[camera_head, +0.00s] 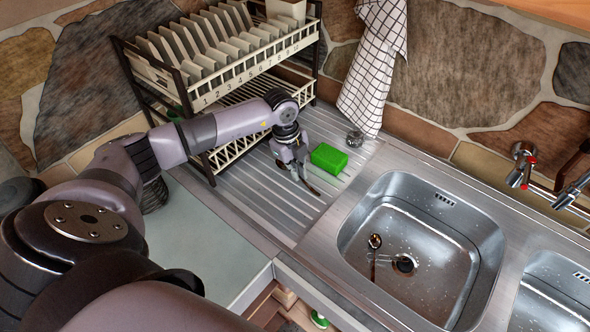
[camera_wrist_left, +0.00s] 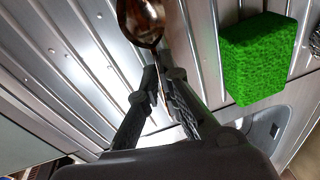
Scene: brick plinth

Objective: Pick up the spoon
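A metal spoon (camera_wrist_left: 141,22) lies on the ribbed metal drainboard; its bowl shows at the top of the left wrist view. In the head view only a thin dark part of it (camera_head: 311,188) shows beside the fingertips. My left gripper (camera_head: 293,176) points down over the drainboard, just left of the green sponge. In the left wrist view its two fingers (camera_wrist_left: 162,78) are a little apart, with the spoon's bowl beyond their tips. The handle is mostly hidden between or behind the fingers. My right gripper is in no view.
A green sponge (camera_head: 328,159) lies right of the gripper. A dish rack (camera_head: 215,70) with plates stands behind, close to the arm. A sink basin (camera_head: 420,215) at right holds another spoon (camera_head: 375,242). A checkered towel (camera_head: 373,60) hangs on the wall.

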